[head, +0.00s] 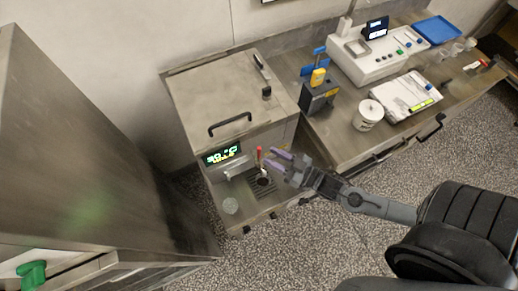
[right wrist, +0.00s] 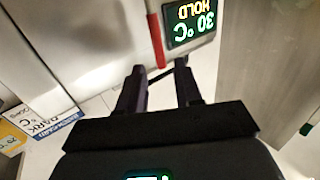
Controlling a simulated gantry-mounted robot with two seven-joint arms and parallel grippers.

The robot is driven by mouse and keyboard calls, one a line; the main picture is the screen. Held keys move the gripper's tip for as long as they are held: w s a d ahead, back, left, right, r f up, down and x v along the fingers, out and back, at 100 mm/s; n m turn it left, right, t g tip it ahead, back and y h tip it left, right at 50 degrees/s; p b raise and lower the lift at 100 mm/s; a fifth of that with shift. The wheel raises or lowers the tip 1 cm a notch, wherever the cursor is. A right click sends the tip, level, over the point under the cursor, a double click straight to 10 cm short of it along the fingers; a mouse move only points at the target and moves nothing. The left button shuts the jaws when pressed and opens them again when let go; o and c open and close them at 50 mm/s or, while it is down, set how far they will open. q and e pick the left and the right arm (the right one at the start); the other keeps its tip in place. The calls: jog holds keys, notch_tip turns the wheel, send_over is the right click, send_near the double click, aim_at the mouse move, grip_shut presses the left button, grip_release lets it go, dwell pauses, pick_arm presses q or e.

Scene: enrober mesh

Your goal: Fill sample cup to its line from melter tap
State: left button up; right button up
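The melter (head: 225,95) is a steel box with a lit display (head: 221,155). The display also shows upside down in the right wrist view (right wrist: 190,22), reading 30 °C HOLD. The tap's red lever (head: 259,153) stands up at the melter's front. My right gripper (head: 278,160) is open and empty, just right of the lever. In the right wrist view the lever (right wrist: 156,40) appears beyond the fingertips. My left gripper is out of view.
The bench at right holds a yellow and grey device (head: 318,85), a white lidded tub (head: 368,114), a flat white device (head: 405,97), a larger white instrument (head: 375,50) and a blue tray (head: 437,29). A tall steel cabinet (head: 85,140) stands at left.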

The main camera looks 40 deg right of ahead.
aim_at(259, 150)
jog(key=shift+x, duration=2.9)
grip_shut()
